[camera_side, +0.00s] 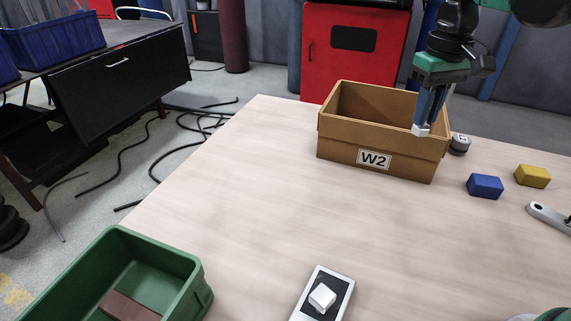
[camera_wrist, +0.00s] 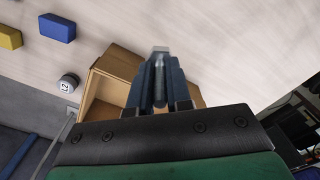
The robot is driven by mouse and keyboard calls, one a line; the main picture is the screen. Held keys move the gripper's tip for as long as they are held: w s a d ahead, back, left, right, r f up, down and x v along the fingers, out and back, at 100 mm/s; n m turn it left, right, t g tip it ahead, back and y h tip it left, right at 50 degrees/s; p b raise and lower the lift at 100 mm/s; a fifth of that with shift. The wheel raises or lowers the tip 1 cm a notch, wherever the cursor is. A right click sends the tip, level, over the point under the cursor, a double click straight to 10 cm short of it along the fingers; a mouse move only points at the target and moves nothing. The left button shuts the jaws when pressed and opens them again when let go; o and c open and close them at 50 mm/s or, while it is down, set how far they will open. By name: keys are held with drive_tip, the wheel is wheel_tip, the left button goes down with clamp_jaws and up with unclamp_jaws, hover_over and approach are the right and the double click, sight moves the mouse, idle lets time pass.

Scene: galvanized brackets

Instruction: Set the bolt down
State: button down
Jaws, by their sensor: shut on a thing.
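My gripper (camera_side: 424,124) points down near the right part of the brown W2 box (camera_side: 340,152). It is shut on the bolt (camera_wrist: 160,84), a grey shank held between the two fingers in the wrist view. A pale end piece shows at the fingertips in the side view (camera_side: 420,131). In the wrist view the box (camera_wrist: 118,66) lies behind and beside the fingers. The bolt is partly hidden by the fingers.
A blue block (camera_side: 485,186), a yellow block (camera_side: 532,176) and a dark round piece with a white label (camera_side: 460,143) lie right of the box. A grey metal link (camera_side: 548,215) is at the right edge. A green bin (camera_side: 186,262) and a switch box (camera_side: 341,289) are in front. The middle table is clear.

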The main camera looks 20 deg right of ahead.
drive_tip(key=s+d+r+m, duration=0.3)
drive_tip(key=s+d, duration=0.5)
drive_tip(key=s, duration=0.1)
drive_tip(key=shift+s+m, duration=0.15)
drive_tip(key=shift+m, duration=0.25)
drive_tip(key=shift+f, duration=0.1)
wheel_tip(320, 180, down, 20)
drive_tip(key=shift+r, duration=0.2)
drive_tip(key=shift+f, duration=0.1)
drive_tip(key=c, duration=0.8)
unclamp_jaws()
